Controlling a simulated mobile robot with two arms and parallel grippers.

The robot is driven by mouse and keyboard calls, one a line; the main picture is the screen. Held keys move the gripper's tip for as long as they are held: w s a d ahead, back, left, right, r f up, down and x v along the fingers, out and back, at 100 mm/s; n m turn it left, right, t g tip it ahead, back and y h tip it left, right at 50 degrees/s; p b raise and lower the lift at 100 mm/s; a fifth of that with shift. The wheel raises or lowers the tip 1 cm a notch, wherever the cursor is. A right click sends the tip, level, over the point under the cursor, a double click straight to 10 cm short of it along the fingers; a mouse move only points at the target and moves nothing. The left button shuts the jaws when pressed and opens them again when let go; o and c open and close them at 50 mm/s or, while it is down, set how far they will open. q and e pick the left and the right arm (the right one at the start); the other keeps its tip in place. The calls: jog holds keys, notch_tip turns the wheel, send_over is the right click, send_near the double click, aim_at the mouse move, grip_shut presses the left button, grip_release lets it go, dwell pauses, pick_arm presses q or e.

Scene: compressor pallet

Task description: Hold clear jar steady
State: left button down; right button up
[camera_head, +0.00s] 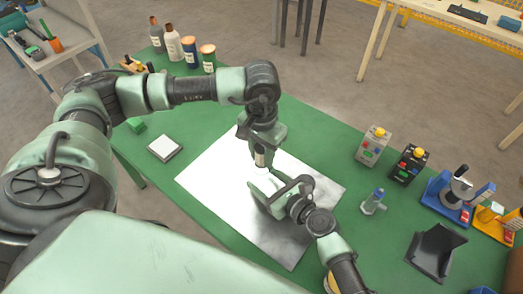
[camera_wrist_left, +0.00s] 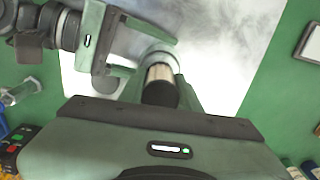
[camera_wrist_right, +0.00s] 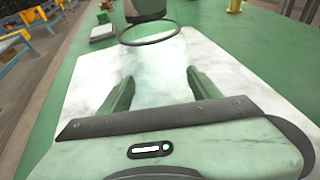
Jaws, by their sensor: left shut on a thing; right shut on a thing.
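The clear jar (camera_wrist_right: 158,82) is see-through and stands on the pale marbled sheet in the right wrist view, with a dark ring at its top. My right gripper (camera_wrist_right: 160,92) is shut around its sides; in the head view the right gripper (camera_head: 262,192) hides most of the jar. My left gripper (camera_head: 262,146) points down above the jar, shut on a short cylinder (camera_head: 260,158) with a metallic part. In the left wrist view this cylinder (camera_wrist_left: 160,74) shows a dark end and a silver band. I cannot tell whether it touches the jar.
The white sheet (camera_head: 215,178) lies on the green table (camera_head: 300,122). Several bottles (camera_head: 173,43) stand at the back left.

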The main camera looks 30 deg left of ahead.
pick_arm(q)
jog(key=shift+f, duration=0.2)
pick_arm(e)
jog(key=shift+s+f, duration=0.15)
jog(key=shift+f, duration=0.1)
pick_arm(q)
jog(key=c, duration=0.9)
grip_release()
jog(key=shift+s, duration=0.1)
notch_tip(320, 180, up, 12)
jog(key=shift+r, duration=0.2)
pick_arm(e)
jog(key=shift+r, duration=0.15)
jog(key=o, duration=1.1)
jog(key=shift+c, duration=0.2)
